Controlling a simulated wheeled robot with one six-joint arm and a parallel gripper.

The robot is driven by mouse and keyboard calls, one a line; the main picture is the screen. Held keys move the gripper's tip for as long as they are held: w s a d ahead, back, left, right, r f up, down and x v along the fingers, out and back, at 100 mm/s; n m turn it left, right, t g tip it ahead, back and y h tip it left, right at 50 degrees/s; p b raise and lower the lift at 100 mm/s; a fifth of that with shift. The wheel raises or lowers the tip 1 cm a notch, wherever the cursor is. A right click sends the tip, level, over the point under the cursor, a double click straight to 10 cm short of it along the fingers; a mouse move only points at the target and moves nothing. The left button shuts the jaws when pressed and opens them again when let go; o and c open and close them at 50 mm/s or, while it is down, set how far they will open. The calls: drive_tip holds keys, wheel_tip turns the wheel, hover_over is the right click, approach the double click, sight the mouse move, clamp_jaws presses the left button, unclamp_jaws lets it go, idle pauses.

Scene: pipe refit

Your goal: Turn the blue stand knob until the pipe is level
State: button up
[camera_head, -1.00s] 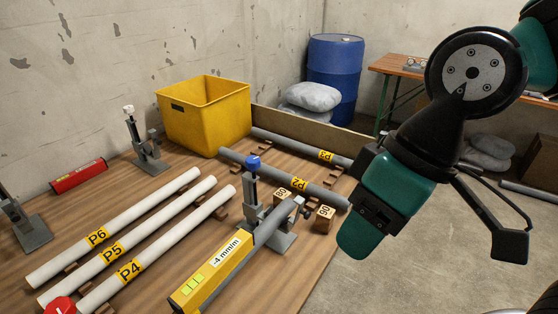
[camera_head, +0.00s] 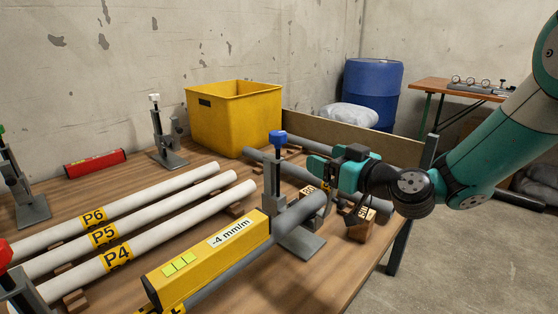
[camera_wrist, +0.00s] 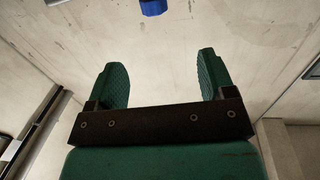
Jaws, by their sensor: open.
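The blue stand knob (camera_head: 278,137) tops a grey pipe stand (camera_head: 303,243) on the bench. It also shows at the top edge of the wrist view (camera_wrist: 154,6), ahead of and between the fingers. A grey pipe (camera_head: 300,207) rests on the stand, and a yellow digital level (camera_head: 208,258) on it reads -4 mm/m. My gripper (camera_head: 312,160) is open and empty, a short way right of the knob and slightly lower in the head view. In the wrist view its two green fingers (camera_wrist: 165,80) are apart, with nothing between them.
White pipes P6, P5 and P4 (camera_head: 150,225) lie at left. A white-knob stand (camera_head: 164,140) and a yellow bin (camera_head: 235,115) stand behind. Small wooden number blocks (camera_head: 362,225) sit below my arm. A green-knob stand (camera_head: 22,185) is at far left.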

sight(284, 139)
drive_tip(key=shift+t, duration=0.3)
drive_tip(key=p+x, duration=0.1)
drive_tip(key=x, duration=0.4)
drive_tip(key=p+x, duration=0.1)
drive_tip(key=x, duration=0.5)
drive_tip(key=f+p+x, duration=0.1)
drive_tip(key=x, duration=0.5)
drive_tip(key=shift+w+d, duration=0.1)
drive_tip(key=shift+w, duration=0.4)
drive_tip(key=shift+r+p, duration=0.1)
drive_tip(key=shift+p, duration=0.25)
drive_tip(key=c, duration=0.9)
